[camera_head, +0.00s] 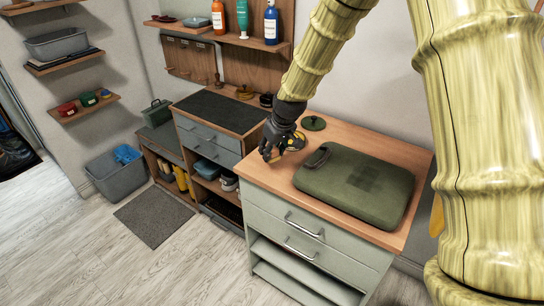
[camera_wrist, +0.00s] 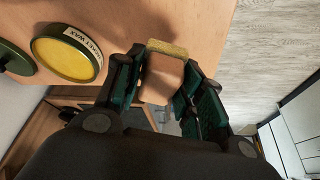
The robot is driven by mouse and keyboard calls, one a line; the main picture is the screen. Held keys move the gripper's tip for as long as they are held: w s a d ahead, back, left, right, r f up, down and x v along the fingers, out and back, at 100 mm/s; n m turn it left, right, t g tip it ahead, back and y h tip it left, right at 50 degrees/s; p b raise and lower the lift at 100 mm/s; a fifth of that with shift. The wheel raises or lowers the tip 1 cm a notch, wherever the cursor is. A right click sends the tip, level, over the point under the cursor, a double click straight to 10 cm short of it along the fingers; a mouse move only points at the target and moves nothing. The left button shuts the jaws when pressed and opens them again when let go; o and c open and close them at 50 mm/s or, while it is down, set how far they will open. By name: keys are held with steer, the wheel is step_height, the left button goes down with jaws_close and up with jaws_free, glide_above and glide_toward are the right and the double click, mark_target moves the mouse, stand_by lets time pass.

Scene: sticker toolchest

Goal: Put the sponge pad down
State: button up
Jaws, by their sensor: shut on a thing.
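The sponge pad (camera_wrist: 167,48) is a small yellow-tan block between my fingertips in the wrist view. My gripper (camera_wrist: 165,58) is shut on it. In the head view my gripper (camera_head: 270,156) is over the left front corner of the wooden top of the grey drawer cabinet (camera_head: 260,174). The pad is small and mostly hidden there. The wooden top (camera_wrist: 125,25) lies beneath it in the wrist view. I cannot tell whether the pad touches the top.
An open round wax tin (camera_wrist: 66,60) with yellow wax stands beside my gripper. Its green lid (camera_head: 314,123) lies farther back. A dark green case (camera_head: 357,185) covers much of the top. A lower dark-topped bench (camera_head: 222,111) stands to the left. The cabinet's front edge is close.

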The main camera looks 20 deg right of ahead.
mark_target(272, 157)
steer(key=shift+f, duration=1.75)
steer(key=shift+f, duration=0.2)
steer(key=o, duration=1)
steer(key=shift+w+r, duration=0.1)
steer(key=shift+r, duration=0.1)
steer(key=v, duration=1.2)
